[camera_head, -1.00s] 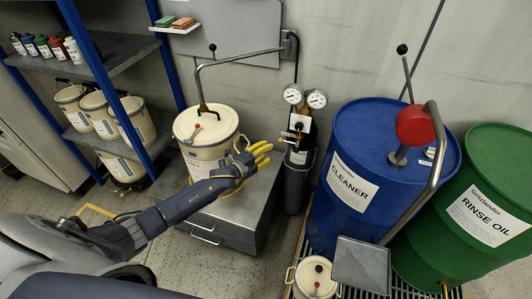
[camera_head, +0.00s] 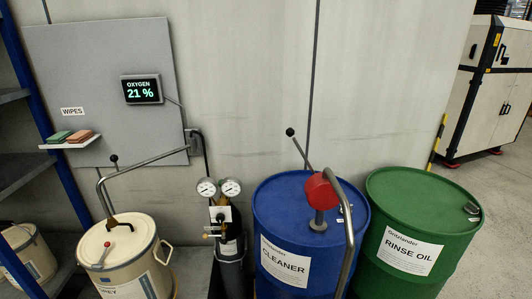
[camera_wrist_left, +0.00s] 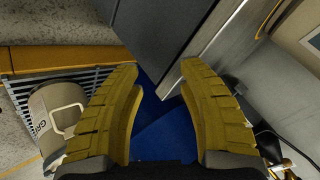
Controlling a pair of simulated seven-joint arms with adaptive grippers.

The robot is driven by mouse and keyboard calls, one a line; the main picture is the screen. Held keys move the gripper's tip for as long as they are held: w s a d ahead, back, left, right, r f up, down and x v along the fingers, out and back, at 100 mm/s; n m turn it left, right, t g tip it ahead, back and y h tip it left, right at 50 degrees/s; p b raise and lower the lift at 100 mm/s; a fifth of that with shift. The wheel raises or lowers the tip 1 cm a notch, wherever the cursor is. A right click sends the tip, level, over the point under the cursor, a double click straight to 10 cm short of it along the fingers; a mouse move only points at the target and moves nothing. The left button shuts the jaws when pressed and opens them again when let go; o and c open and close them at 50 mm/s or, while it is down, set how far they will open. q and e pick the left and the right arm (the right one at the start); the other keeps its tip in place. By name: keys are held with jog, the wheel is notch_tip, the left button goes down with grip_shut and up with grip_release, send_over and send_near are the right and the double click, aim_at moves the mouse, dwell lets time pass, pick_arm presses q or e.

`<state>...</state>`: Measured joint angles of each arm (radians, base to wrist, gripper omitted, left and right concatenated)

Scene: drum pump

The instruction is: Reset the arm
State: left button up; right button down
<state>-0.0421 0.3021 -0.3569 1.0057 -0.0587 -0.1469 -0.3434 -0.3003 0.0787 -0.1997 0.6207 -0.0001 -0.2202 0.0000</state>
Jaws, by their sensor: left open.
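My left gripper (camera_wrist_left: 166,110) shows in the left wrist view. Its two yellow ribbed fingers are spread apart with nothing between them. A blue surface and a grey metal edge lie beyond the fingers. Neither of my arms shows in the head view now, and the right gripper is in no view. The head view shows the blue CLEANER drum (camera_head: 270,215) with a red pump head (camera_head: 320,191) and a bent grey pipe. The green RINSE OIL drum (camera_head: 395,195) stands to its right.
A cream drum (camera_head: 125,240) stands at lower left under a bent metal arm (camera_head: 140,168). A gas bottle with two gauges (camera_head: 219,187) stands beside it. Wipes lie on a small wall shelf (camera_head: 62,145). In the left wrist view a cream can (camera_wrist_left: 62,108) sits by the left finger.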

pick_arm(q)
jog(key=s+d+f+n+g, duration=0.2)
jog(key=s+f, duration=0.3)
jog(key=s, duration=0.9)
jog(key=s+d+f+n+g, duration=0.2)
jog(key=s+f, duration=0.4)
jog(key=s, duration=0.7)
jog(key=s+d+f+n+g, duration=0.2)
jog(key=s+f, duration=0.3)
jog(key=s, duration=0.9)
jog(key=shift+s+f+n+g+y, duration=0.2)
jog(key=shift+s+n+g+y, duration=0.15)
jog(key=shift+n+g, duration=0.35)
jog(key=shift+w+d, duration=0.1)
